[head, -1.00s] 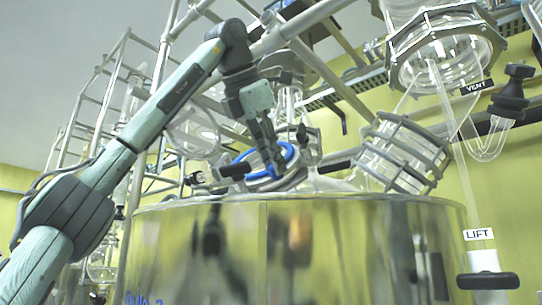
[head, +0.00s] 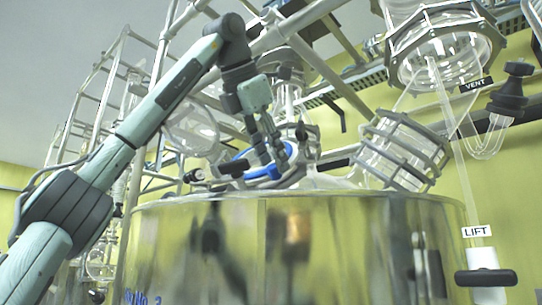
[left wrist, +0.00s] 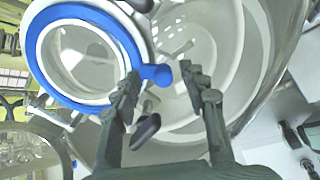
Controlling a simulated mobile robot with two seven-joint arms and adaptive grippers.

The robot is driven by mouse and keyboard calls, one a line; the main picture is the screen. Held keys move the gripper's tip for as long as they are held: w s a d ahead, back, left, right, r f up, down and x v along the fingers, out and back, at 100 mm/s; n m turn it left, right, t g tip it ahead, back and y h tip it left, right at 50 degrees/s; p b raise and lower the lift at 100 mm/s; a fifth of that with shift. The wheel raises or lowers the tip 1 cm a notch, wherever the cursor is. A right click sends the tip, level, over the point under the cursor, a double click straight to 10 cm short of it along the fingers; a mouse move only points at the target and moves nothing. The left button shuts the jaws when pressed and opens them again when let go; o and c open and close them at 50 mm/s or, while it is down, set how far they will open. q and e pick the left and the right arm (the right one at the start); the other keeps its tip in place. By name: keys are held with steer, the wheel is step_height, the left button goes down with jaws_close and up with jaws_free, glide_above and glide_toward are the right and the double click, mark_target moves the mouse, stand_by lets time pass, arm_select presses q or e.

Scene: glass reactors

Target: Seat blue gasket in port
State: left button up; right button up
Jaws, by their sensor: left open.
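The blue gasket (head: 264,173) is a ring with a rounded tab. It lies at a glass port on top of the metal vessel, and in the left wrist view the gasket (left wrist: 155,74) lines the round port opening (left wrist: 90,55). I cannot tell whether it is fully flush. My left gripper (head: 274,161) is open just above the gasket's near side. In the left wrist view my left gripper (left wrist: 166,88) has its fingers spread, with the tab between the tips and the left finger close to the ring. My right gripper is not in view.
The large metal vessel (head: 340,240) fills the lower middle. A caged glass port (head: 403,152) stands right of the gasket. A black-handled valve (head: 215,170) is close on its left. Metal frame bars cross behind and above my arm.

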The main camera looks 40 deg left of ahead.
arm_select(q)
steer(key=v, duration=1.1)
steer(key=shift+s+r, duration=0.25)
steer(key=shift+s, duration=0.05)
steer(key=shift+f, duration=0.1)
